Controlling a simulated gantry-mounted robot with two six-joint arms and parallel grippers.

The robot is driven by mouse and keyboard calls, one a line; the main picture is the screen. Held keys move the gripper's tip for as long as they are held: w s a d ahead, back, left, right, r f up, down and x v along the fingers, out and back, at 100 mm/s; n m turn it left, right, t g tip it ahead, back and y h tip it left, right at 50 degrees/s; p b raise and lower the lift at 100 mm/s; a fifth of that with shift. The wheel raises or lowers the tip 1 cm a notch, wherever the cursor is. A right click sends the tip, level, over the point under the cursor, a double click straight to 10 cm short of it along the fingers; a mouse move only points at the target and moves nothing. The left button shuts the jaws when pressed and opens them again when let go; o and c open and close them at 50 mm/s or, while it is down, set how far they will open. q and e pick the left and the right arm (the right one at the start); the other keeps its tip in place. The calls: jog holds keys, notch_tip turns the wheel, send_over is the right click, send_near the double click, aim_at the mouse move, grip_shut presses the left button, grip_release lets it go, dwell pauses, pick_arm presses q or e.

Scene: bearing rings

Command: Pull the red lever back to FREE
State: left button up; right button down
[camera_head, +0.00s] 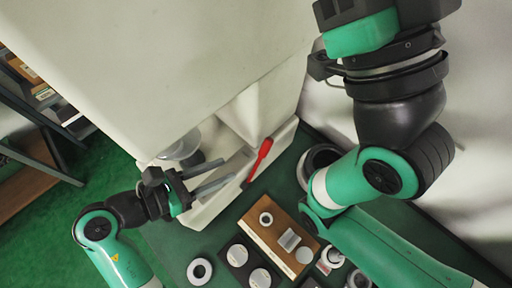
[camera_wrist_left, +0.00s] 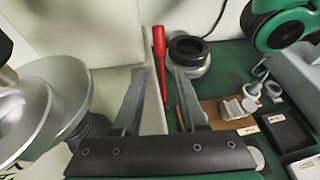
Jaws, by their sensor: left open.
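The red lever (camera_head: 260,158) stands tilted on the pale machine base, right of my left gripper in the head view. In the left wrist view the red lever (camera_wrist_left: 159,55) shows upright, in the gap between the fingers. My left gripper (camera_head: 229,170) is open and empty, its two long grey fingers pointing toward the lever. In the head view the fingertips look a little short of the lever; I see no contact. In the left wrist view the left gripper (camera_wrist_left: 157,68) also shows wide apart fingers. My right arm crosses the right side; its fingers are out of frame.
A large pale machine housing (camera_head: 150,60) fills the top. A silver round part (camera_wrist_left: 50,100) stands close at the left of the left wrist view. A dark ring (camera_wrist_left: 188,48) sits beyond the lever. A wooden block (camera_head: 275,232) and several rings lie on the green table.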

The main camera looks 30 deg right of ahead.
aim_at(260, 154)
pick_arm(q)
jog(key=b+x, duration=0.2)
jog(key=x, duration=0.8)
jog(key=shift+d+f+b, duration=0.1)
jog(key=shift+d+b, duration=0.2)
jog(key=shift+d, duration=0.25)
jog(key=shift+c, duration=0.4)
grip_shut()
